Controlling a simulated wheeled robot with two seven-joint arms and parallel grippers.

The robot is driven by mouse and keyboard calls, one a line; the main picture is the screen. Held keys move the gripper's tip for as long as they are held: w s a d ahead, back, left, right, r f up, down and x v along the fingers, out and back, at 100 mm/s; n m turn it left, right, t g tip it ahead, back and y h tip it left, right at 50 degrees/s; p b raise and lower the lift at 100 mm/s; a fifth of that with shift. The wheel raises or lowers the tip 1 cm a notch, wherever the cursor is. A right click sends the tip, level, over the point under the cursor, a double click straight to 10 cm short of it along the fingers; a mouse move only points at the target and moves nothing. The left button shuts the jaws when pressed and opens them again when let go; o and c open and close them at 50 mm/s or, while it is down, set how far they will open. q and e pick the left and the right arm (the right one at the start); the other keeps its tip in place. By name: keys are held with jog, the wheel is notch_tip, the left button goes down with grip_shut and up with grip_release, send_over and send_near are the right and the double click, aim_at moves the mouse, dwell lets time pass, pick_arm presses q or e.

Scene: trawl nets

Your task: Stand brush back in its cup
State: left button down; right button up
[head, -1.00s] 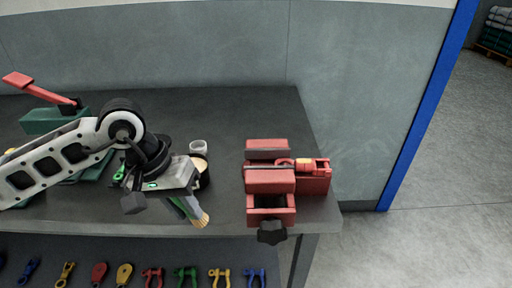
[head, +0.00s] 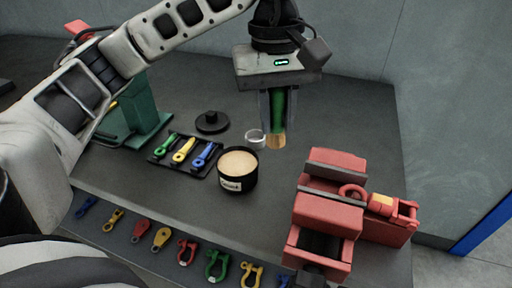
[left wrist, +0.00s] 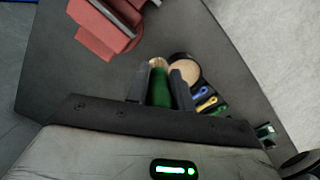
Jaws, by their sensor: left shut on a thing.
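The brush (head: 276,112) has a green handle and tan bristles. My left gripper (head: 277,116) is shut on its handle and holds it nearly upright, bristles down. The brush also shows between the fingers in the left wrist view (left wrist: 159,88). A small clear cup (head: 255,139) stands on the bench just left of the bristles in the head view. The brush is outside it; the height of the bristles above the bench is hard to tell. A black labelled pot with cream contents (head: 237,171) stands nearer the front. My right gripper is not in view.
A red vise (head: 327,214) stands to the right on the dark bench (head: 340,100). A tray (head: 187,152) with green, yellow and blue tools and a black lid (head: 211,122) lie left. A green red-levered device (head: 145,105) stands beyond them. Shackles line the lower front.

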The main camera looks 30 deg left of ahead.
pick_arm(q)
jog(key=shift+s+a+r+n, duration=0.1)
jog(key=shift+a+r+n, duration=0.05)
jog(key=shift+r+n, duration=0.35)
jog(key=shift+a+r, duration=0.1)
jog(key=shift+a, duration=0.15)
jog(key=w+a+f, duration=0.3)
jog(key=f, duration=0.1)
jog(key=w+a+f+p, duration=0.1)
jog(key=w+a+f, duration=0.2)
jog(key=f, duration=0.1)
jog(key=w+a+f, duration=0.3)
jog(key=f, duration=0.1)
jog(key=shift+w+a+p, duration=0.25)
jog(key=shift+w+p, duration=0.05)
jog(key=shift+w, duration=0.05)
jog(key=shift+f, duration=0.55)
jog(key=c, duration=1.2)
grip_release()
jog(key=shift+r, duration=0.1)
